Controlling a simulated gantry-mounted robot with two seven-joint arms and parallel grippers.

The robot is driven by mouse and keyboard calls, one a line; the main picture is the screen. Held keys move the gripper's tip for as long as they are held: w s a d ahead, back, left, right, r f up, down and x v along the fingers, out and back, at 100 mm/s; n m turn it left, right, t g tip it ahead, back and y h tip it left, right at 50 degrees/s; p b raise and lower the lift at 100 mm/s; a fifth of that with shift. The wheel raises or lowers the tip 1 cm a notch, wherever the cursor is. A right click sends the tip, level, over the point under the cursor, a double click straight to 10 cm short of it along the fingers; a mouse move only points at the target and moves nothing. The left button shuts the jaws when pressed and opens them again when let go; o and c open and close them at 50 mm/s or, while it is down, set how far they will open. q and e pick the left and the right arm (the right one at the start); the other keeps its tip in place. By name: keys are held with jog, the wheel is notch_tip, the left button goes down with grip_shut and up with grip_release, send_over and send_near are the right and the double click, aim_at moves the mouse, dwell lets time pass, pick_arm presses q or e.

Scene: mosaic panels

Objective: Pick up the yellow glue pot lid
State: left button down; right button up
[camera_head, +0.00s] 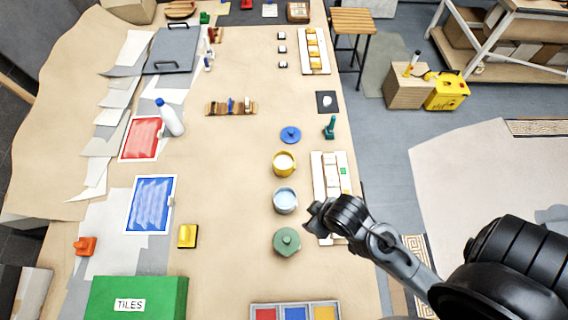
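A yellow glue pot (284,163) stands on the table, right of centre. Its top looks open, with pale contents. I cannot make out a separate yellow lid. A light blue pot (285,201) in front of it also looks open. A blue lid with a knob (290,134) lies on the table behind the yellow pot. A green pot (287,241) nearest me has its green lid on. My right gripper (312,217) is just right of the light blue and green pots; its finger gap is unclear. My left gripper is out of view.
A white tray with tiles (331,161) lies right of the pots, partly behind my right gripper. A green bottle (330,127) stands behind it. A green TILES box (138,298) and a tricolour tray (295,312) are at the front. The middle of the table is clear.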

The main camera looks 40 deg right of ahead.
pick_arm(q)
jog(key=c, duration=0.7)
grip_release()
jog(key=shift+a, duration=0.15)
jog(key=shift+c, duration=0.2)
